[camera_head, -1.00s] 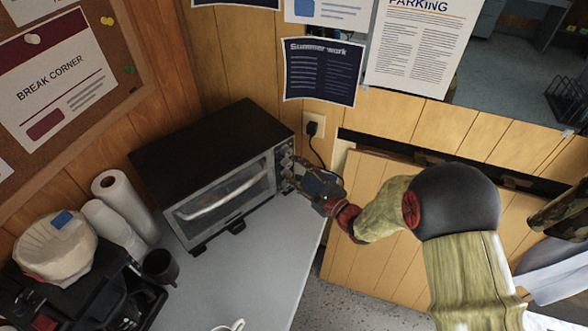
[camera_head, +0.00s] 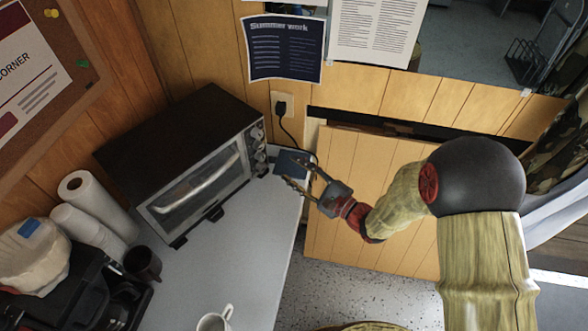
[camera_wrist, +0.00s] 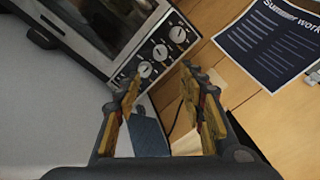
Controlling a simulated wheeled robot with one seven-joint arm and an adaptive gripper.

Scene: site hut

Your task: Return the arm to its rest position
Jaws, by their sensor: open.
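My gripper (camera_head: 298,180) is open and empty in the head view, just right of the toaster oven's control panel and near the counter's right edge. My arm reaches in from the right. In the wrist view my gripper (camera_wrist: 160,90) shows its two yellow-padded fingers spread apart, with nothing held between them. The oven's knobs (camera_wrist: 160,53) are beyond the fingertips. The toaster oven (camera_head: 180,130) stands on the counter with its door closed.
The grey counter (camera_head: 245,230) holds a dark mug (camera_head: 142,263), a white mug (camera_head: 215,320), paper rolls (camera_head: 88,228) and a black coffee machine. A plugged-in cord (camera_head: 283,125) hangs on the wall. Open floor (camera_head: 350,295) lies right of the counter.

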